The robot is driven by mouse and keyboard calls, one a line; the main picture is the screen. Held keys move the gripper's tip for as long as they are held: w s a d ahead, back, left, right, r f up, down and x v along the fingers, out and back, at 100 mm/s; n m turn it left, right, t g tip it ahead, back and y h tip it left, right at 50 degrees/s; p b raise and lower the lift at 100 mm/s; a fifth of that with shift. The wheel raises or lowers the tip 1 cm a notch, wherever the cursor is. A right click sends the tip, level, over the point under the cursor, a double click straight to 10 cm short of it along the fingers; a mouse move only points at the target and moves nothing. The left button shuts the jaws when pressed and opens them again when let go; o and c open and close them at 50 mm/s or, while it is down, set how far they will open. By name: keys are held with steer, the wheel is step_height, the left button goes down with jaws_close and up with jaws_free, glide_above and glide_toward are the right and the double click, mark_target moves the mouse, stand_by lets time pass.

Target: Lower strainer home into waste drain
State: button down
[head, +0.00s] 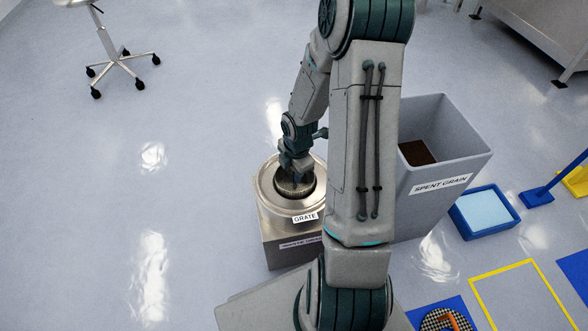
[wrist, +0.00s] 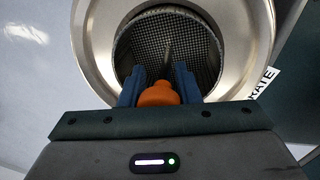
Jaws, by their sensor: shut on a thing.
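The waste drain (head: 262,204) is a round metal basin on a grey box, with a label reading GRATE on its rim. Its steel rim also shows in the wrist view (wrist: 95,45). The strainer (head: 312,186) is a dark mesh basket at the drain's round opening. In the wrist view the mesh strainer (wrist: 150,32) sits within the ring of the opening; I cannot tell whether it is fully seated. My gripper (head: 295,178) is above it, and in the wrist view its blue fingers (wrist: 158,88) are shut on the strainer's orange knob (wrist: 158,95).
A grey SPENT GRAIN bin (head: 440,150) with brown contents stands right of the drain, behind my arm. A blue tray (head: 484,212) lies farther right. A wheeled stool (head: 118,58) stands at the upper left. The floor on the left is clear.

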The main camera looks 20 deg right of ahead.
mark_target(294, 187)
steer(key=shift+f+b, duration=2.05)
steer(key=shift+f, duration=0.8)
steer(key=c, duration=1)
jaws_free()
steer(key=shift+r, duration=0.15)
steer(key=r+p, duration=0.2)
steer(key=r, duration=0.2)
steer(key=s+r+p, duration=0.1)
steer(key=r+p, duration=0.2)
steer(key=r, duration=0.2)
steer(key=r+p, duration=0.3)
steer(key=r, duration=0.1)
steer(key=shift+s+d+r, duration=0.15)
steer(key=shift+s+r, duration=0.1)
steer(key=shift+r, duration=0.05)
